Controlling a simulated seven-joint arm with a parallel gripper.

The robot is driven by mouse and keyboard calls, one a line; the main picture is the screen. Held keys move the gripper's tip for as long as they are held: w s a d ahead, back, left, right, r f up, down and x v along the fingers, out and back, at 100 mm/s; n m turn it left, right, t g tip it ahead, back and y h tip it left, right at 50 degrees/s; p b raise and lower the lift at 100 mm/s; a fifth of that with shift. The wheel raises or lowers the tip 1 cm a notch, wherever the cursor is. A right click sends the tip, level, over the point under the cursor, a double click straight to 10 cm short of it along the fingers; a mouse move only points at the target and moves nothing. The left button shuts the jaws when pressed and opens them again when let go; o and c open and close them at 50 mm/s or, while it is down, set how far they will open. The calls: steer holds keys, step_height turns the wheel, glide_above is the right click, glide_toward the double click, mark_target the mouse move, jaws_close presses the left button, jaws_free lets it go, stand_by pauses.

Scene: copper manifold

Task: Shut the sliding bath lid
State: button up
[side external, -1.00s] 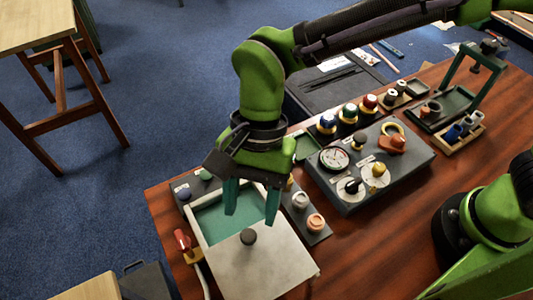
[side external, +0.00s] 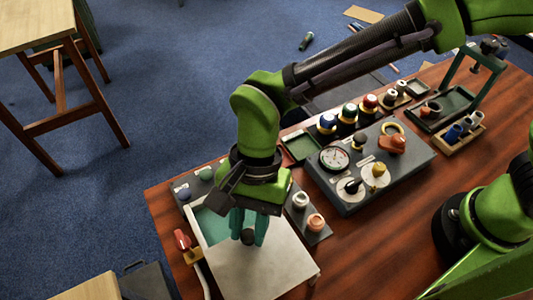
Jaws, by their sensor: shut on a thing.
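The sliding bath lid (side external: 265,268) is a pale flat plate on the front of the bath, with a dark round knob (side external: 248,237) near its far edge. The bath (side external: 196,222) has a pale rim and a teal inside that shows beyond the lid, so it stands partly open. My gripper (side external: 248,228) points down with its teal fingers shut on the knob, one finger on each side. The wrist and fingers hide part of the bath opening and the lid's far edge.
A grey panel with a gauge (side external: 334,158) and knobs stands right of the bath. Small pots (side external: 316,223) sit close by the bath's right side. A red-handled valve (side external: 182,239) is at its left. Bare wooden table (side external: 370,245) lies to the right.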

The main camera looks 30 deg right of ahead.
jaws_close()
steer(key=w, duration=1)
steer(key=shift+w, duration=0.3)
steer(key=o, duration=0.9)
jaws_free()
steer(key=shift+o, duration=0.3)
steer(key=shift+r, duration=0.1)
steer(key=v, duration=1.6)
steer(key=shift+r, duration=0.35)
